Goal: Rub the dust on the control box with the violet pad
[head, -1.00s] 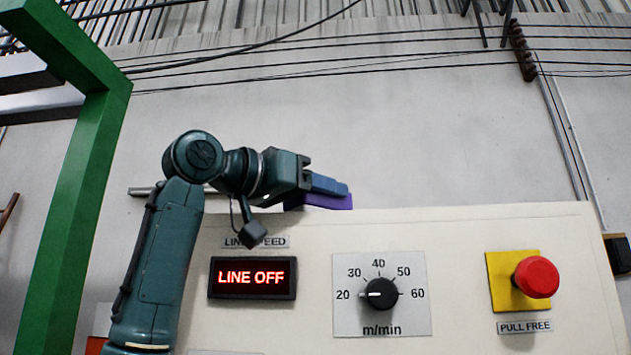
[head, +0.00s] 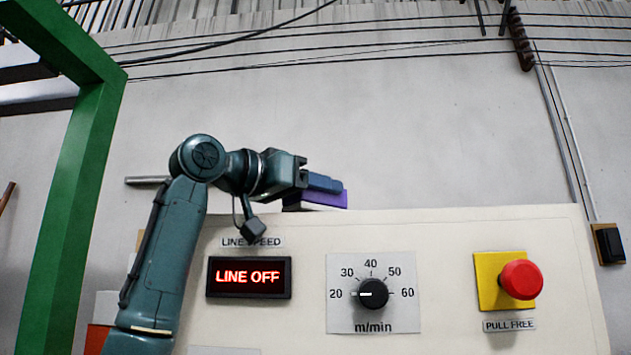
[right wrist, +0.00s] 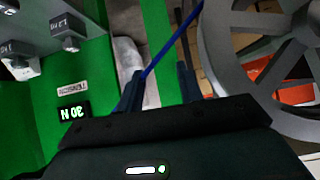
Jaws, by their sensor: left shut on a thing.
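The control box (head: 450,235) is cream coloured and fills the lower middle of the head view. My left gripper (head: 324,184) is shut on the violet pad (head: 334,200) above the box's top edge. The pad lies flat under the blue fingers, with a pale layer below it. I cannot tell whether the pad touches the top. The box's top face is seen nearly edge-on, so no dust is visible. My right gripper (right wrist: 158,88) shows only in the right wrist view, with its two dark fingers apart. A blue cable (right wrist: 172,42) runs down to the left finger's tip.
The box front carries a lit LINE OFF display (head: 249,277), a speed knob (head: 372,294) and a red button (head: 521,279). A green frame (head: 75,190) stands at left. A grey spoked wheel (right wrist: 220,65) is close to my right gripper.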

